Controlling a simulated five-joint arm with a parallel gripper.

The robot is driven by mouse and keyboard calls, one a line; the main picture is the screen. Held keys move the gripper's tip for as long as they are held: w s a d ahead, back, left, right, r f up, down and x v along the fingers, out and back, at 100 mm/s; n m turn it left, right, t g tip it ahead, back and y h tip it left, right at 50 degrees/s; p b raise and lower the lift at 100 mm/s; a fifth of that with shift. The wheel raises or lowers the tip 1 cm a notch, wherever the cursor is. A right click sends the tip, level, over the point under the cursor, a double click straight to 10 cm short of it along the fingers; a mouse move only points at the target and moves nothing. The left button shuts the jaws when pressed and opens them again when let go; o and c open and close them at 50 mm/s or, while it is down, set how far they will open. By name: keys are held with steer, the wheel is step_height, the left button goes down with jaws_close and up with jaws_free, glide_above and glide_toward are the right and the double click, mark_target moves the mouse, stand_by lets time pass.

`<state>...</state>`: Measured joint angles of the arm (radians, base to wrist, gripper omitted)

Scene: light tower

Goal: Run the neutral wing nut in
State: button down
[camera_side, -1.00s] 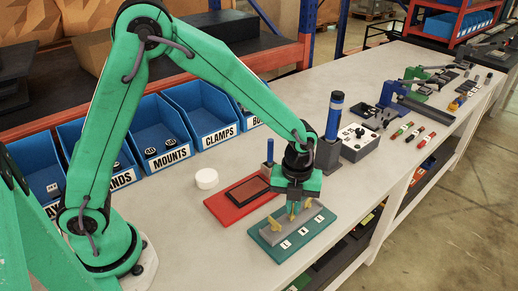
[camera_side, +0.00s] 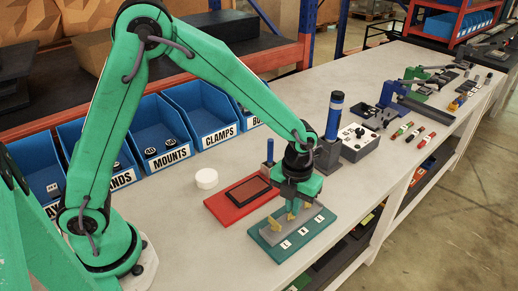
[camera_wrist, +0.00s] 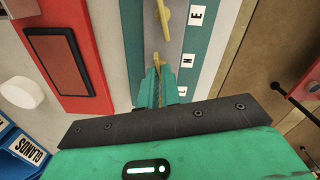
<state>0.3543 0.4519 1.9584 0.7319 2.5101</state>
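The teal plate (camera_side: 262,247) carries a grey terminal block (camera_side: 268,233) with yellow wing nuts and a row of white labels. In the wrist view the labels E (camera_wrist: 195,15), N (camera_wrist: 189,56) and L (camera_wrist: 182,90) run beside the block. One yellow wing nut (camera_wrist: 165,12) stands by E, and another yellow piece (camera_wrist: 155,54) shows by N. In the side view a wing nut (camera_side: 276,223) shows at the near left. My gripper (camera_wrist: 162,88) points down at the block, its fingers close together with a yellowish sliver between them. Whether they grip a nut is unclear.
A dark stand with a blue-banded post (camera_side: 334,118) and a control box (camera_side: 359,141) stand behind. Blue bins line the back.

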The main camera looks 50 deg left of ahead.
steer(key=shift+w+r, duration=0.1)
steer(key=shift+r, duration=0.05)
steer(key=c, duration=1.6)
jaws_free()
steer(key=shift+r, duration=3.85)
steer(key=shift+r, duration=0.1)
